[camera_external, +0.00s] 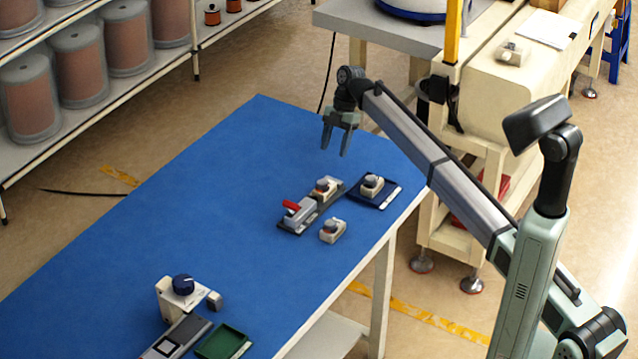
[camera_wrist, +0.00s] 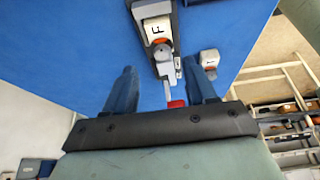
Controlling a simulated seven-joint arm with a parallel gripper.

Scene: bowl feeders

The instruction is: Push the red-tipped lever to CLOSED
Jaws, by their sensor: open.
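The red-tipped lever (camera_external: 291,205) is on a grey and white unit with a dark base on the blue table. In the wrist view its red tip (camera_wrist: 177,103) shows low in the picture, between my fingers but apart from them. No CLOSED marking can be read in either view. My gripper (camera_external: 338,145) is open and empty, above the table and to the upper right of the lever in the external view. Its two fingers (camera_wrist: 164,88) also show in the wrist view.
A knob unit (camera_external: 325,188) adjoins the lever. A dark tray with a knob (camera_external: 372,187) and a small beige box (camera_external: 333,230) stand close by. A blue-knob device (camera_external: 183,287) and a green tray (camera_external: 222,343) are at the near end. The middle of the table is clear.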

